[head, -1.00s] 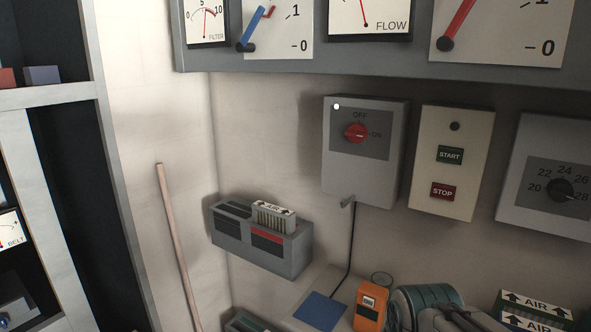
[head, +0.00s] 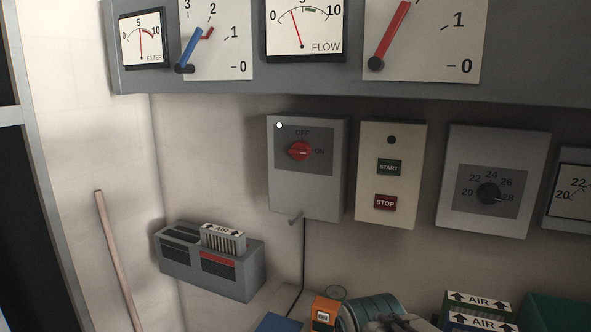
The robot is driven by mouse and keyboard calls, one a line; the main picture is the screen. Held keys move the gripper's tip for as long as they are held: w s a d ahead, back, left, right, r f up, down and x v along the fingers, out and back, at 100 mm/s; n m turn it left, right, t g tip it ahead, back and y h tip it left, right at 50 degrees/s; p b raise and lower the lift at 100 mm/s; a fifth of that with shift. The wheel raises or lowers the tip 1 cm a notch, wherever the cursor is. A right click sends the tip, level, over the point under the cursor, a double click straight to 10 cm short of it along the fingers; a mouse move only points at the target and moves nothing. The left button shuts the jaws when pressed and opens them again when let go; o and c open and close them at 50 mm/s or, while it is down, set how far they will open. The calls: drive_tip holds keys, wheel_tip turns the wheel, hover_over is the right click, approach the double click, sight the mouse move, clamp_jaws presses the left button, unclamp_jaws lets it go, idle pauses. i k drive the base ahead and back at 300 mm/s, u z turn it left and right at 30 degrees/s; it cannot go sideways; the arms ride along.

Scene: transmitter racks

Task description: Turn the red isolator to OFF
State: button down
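The red isolator knob (head: 299,151) sits on a dark plate on the front of a grey wall box (head: 293,196). OFF is printed above the knob and ON to its right. The white mark on the knob points right, at ON. A small white round light (head: 279,125) shows at the plate's upper left corner. A lever sticks out below the box, beside a black cable.
A START/STOP panel (head: 390,213) and a dial box (head: 493,217) hang to the right. A gauge shelf (head: 300,81) juts out above. A filter holder (head: 211,264) is on the wall lower left. An orange box (head: 324,313) and AIR boxes (head: 480,301) stand below.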

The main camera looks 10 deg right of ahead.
sight(301, 150)
drive_tip(key=k, duration=1.25)
drive_tip(key=u, duration=0.75)
drive_tip(key=i, duration=1.6)
drive_tip(key=z, duration=0.75)
